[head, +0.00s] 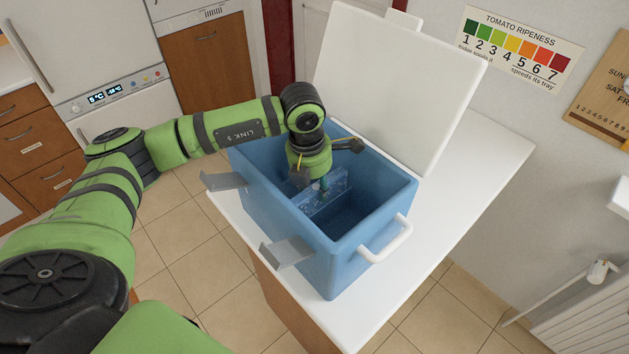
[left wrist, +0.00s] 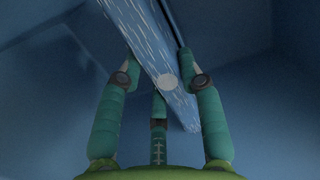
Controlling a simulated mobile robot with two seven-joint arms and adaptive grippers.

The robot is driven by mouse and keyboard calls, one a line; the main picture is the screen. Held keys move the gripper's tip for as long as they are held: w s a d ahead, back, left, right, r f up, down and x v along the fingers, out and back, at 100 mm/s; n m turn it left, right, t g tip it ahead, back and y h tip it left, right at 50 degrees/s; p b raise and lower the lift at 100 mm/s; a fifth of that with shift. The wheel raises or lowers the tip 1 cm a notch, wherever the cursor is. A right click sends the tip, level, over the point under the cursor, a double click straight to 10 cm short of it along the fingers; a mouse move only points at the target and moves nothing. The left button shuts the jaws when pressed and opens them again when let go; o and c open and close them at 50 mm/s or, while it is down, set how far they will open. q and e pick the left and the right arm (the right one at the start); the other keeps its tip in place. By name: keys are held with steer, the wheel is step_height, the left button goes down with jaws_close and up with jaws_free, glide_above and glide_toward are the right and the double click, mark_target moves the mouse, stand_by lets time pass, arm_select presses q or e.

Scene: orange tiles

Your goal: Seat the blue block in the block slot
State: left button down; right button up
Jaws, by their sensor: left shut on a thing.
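The blue block (head: 330,200) is a long, streaked, translucent-looking blue piece inside the open blue cooler box (head: 289,218). In the left wrist view, the block (left wrist: 140,35) runs at a slant between my fingers and has a round white spot on it. My left gripper (head: 324,186) reaches down into the cooler and is shut on the block. In the left wrist view, the fingers of this gripper (left wrist: 162,72) stand on both sides of the block. The block slot cannot be clearly made out. My right gripper is out of view.
The cooler's white lid (head: 395,85) stands open at the back. A white handle (head: 387,240) and two grey latches (head: 287,251) stick out from the box. It rests on a white counter (head: 470,190), with free room to its right.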

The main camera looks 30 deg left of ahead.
arm_select(q)
steer(key=c, duration=0.8)
jaws_free()
steer(key=shift+f, duration=0.1)
steer(key=shift+r, duration=0.3)
step_height(320, 180, up, 12)
steer(key=s+b, duration=0.1)
steer(key=b, duration=0.3)
steer(key=shift+s+a+f+b, duration=0.2)
steer(key=shift+b, duration=0.15)
steer(key=shift+f, duration=0.1)
